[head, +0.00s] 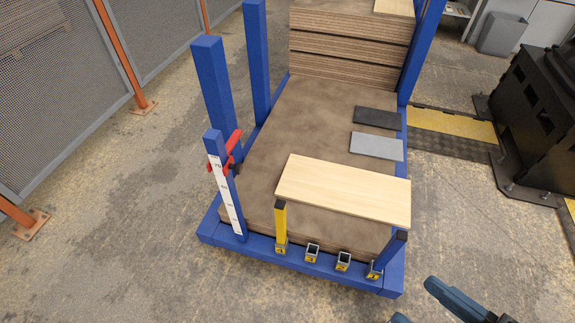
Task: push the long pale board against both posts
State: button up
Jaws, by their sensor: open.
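The long pale board (345,185) lies flat on the brown stack at the front right of the blue rack. Its right end reaches over the rack's right side. A yellow post (280,224) with a black cap stands at the board's front left corner. A blue post (388,253) with a dark cap leans near its front right corner. I cannot tell whether the board touches either post. My gripper (428,309) is at the bottom right edge, partly cut off, open and empty, in front of the rack and apart from the board.
Empty sockets (312,252) sit between the posts on the front beam. A dark plate (376,117) and a grey plate (377,146) lie behind the board. A blue upright with a white scale (226,195) and red clamp stands left.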

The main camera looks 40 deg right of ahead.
aim_at(361, 193)
jog(key=i+z, duration=0.15)
jog(key=z, duration=0.2)
jog(key=i+j+z, duration=0.1)
jog(key=z, duration=0.25)
jog(key=i+j+z, duration=0.1)
jog(key=z, duration=0.2)
